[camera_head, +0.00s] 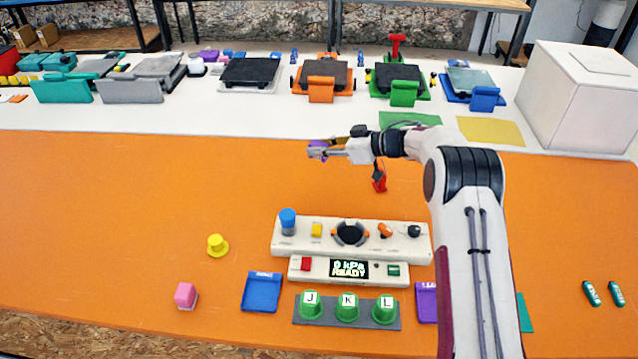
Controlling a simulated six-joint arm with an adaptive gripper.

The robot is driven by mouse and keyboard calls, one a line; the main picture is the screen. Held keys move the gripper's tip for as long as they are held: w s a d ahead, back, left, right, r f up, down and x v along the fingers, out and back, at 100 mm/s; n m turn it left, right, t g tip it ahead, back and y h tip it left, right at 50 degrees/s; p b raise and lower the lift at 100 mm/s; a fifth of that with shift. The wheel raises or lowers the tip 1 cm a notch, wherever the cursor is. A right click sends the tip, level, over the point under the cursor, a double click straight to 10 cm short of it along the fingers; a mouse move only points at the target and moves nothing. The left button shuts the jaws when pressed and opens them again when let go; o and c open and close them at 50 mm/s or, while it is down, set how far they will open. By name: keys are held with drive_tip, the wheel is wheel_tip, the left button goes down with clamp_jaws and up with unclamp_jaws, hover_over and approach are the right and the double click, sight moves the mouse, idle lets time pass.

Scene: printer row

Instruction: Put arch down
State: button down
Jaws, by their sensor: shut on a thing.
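My gripper (322,150) is shut on a small purple piece, which I take to be the arch (317,154). The jaws cover much of the piece, so its curved shape cannot be made out. My arm reaches in from the right and points left. The gripper and the piece appear to be above the far part of the orange table, behind the white control panel.
A small red object (379,183) is below my wrist. A panel with knobs (350,250) and a READY display stands in front. A yellow piece (217,245), a pink cube (185,295) and a blue tray (262,292) lie nearer. The left orange surface (110,200) is clear.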

hover_over(320, 184)
drive_tip(key=shift+f, duration=3.1)
drive_tip(key=shift+f, duration=1.9)
drive_tip(key=shift+f, duration=0.1)
drive_tip(key=c, duration=1.8)
unclamp_jaws()
drive_tip(key=shift+r, duration=0.2)
drive_tip(key=shift+v, duration=6)
drive_tip(key=shift+f, duration=0.15)
